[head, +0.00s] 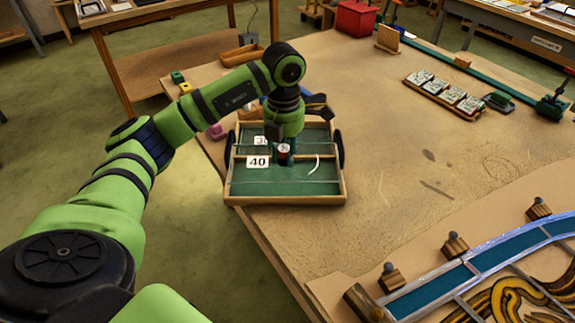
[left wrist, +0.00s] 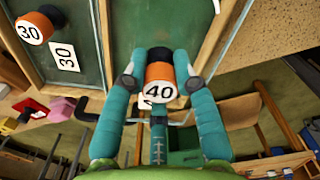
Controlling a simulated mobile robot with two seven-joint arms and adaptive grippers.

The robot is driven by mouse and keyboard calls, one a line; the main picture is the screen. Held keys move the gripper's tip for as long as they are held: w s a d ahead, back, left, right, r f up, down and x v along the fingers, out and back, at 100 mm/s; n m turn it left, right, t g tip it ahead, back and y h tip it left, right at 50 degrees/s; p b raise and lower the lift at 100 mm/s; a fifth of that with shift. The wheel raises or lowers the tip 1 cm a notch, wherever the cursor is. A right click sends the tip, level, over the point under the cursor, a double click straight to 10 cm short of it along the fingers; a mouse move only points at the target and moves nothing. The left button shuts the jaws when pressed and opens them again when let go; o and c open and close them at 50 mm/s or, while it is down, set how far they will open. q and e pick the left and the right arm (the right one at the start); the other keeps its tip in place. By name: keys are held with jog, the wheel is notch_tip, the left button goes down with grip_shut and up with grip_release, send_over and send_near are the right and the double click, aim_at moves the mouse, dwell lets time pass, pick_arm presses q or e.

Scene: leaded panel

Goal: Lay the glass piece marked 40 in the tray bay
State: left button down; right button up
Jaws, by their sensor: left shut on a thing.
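My left gripper (head: 284,158) is low over the front part of a wooden tray with a green floor (head: 290,200). In the left wrist view its two teal fingers (left wrist: 160,72) are shut on an orange and black knob marked 40 (left wrist: 159,72), the handle of the glass piece 40. The glass hardly stands out from the green floor, so I cannot tell whether it touches it. A white card marked 40 (head: 258,161) lies at the left of the front bay. My right gripper is not in view.
A card marked 30 (left wrist: 65,56) and a knob marked 30 (left wrist: 33,28) are in the neighbouring bay, beyond a wooden divider. The leaded panel (head: 480,270) lies at the front right. The tabletop (head: 400,150) right of the tray is clear.

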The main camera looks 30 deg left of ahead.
aim_at(284, 162)
pick_arm(q)
jog(key=shift+f, duration=0.85)
notch_tip(284, 162, down, 4)
jog(key=shift+w+f+p, duration=0.1)
jog(key=shift+p, duration=0.55)
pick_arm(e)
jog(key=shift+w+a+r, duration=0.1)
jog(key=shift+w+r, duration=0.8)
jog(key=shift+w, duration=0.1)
pick_arm(q)
jog(key=c, duration=1)
grip_release()
jog(key=shift+f, duration=0.1)
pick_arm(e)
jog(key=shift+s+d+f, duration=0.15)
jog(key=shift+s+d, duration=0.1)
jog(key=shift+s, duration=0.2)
